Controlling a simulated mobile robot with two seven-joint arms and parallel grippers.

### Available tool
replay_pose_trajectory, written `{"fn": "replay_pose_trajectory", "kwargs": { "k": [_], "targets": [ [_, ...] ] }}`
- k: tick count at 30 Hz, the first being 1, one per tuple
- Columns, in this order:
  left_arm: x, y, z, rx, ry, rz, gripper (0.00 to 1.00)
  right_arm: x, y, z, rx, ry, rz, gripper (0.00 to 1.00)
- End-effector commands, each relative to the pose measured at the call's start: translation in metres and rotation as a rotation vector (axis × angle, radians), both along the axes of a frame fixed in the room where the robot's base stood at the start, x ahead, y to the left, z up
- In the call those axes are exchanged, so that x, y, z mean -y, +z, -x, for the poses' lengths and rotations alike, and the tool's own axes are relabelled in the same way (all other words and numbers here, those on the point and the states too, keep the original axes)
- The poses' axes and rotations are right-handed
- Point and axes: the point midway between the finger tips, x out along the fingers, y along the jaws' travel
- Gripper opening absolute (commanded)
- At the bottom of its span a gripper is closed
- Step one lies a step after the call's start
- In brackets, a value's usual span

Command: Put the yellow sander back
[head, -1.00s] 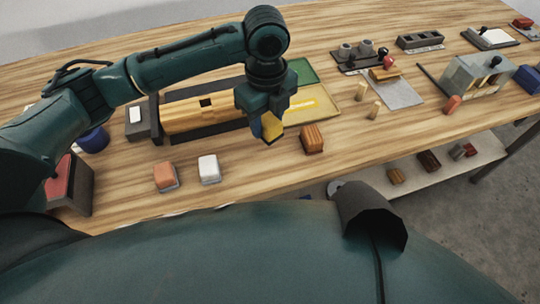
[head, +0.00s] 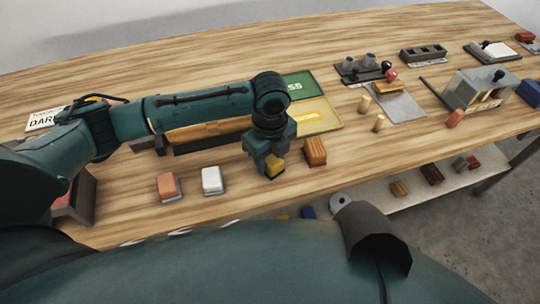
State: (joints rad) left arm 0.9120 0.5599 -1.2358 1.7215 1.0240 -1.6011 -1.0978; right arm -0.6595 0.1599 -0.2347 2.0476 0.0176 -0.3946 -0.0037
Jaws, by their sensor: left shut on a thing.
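My left gripper (head: 269,172) is shut on the yellow sander (head: 277,167). The jaws point down and hide most of the sander; only some yellow and a dark edge show. It is low over the front part of the table, in the row of blocks between a white-topped block (head: 212,180) and a brown wooden block (head: 315,152). I cannot tell whether the sander touches the tabletop. My right gripper is out of view.
An orange-topped block (head: 168,186) stands left of the white one. Behind my left arm is a long wooden piece (head: 205,130), with green (head: 298,86) and yellow (head: 322,116) panels. The table's front edge is close; a lower shelf (head: 385,208) lies beyond it.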

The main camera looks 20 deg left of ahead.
Motion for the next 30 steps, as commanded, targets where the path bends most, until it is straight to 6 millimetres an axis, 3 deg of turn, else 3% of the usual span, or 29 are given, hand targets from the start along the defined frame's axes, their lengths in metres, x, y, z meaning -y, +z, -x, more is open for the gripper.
{"fn": "replay_pose_trajectory", "kwargs": {
  "k": [9, 18, 23, 30],
  "targets": [
    [0.000, -0.001, 0.000, -0.001, 0.000, -0.001, 0.62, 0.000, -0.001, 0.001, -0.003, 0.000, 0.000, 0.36],
    [0.000, 0.003, 0.000, 0.001, 0.000, 0.000, 0.62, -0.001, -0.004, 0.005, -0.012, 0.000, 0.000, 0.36],
    [0.000, 0.026, -0.001, 0.003, -0.001, 0.002, 0.62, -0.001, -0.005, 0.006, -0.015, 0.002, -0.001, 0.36],
    [0.000, 0.079, -0.001, 0.004, -0.001, 0.001, 0.62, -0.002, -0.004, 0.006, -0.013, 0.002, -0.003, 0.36]
  ]
}}
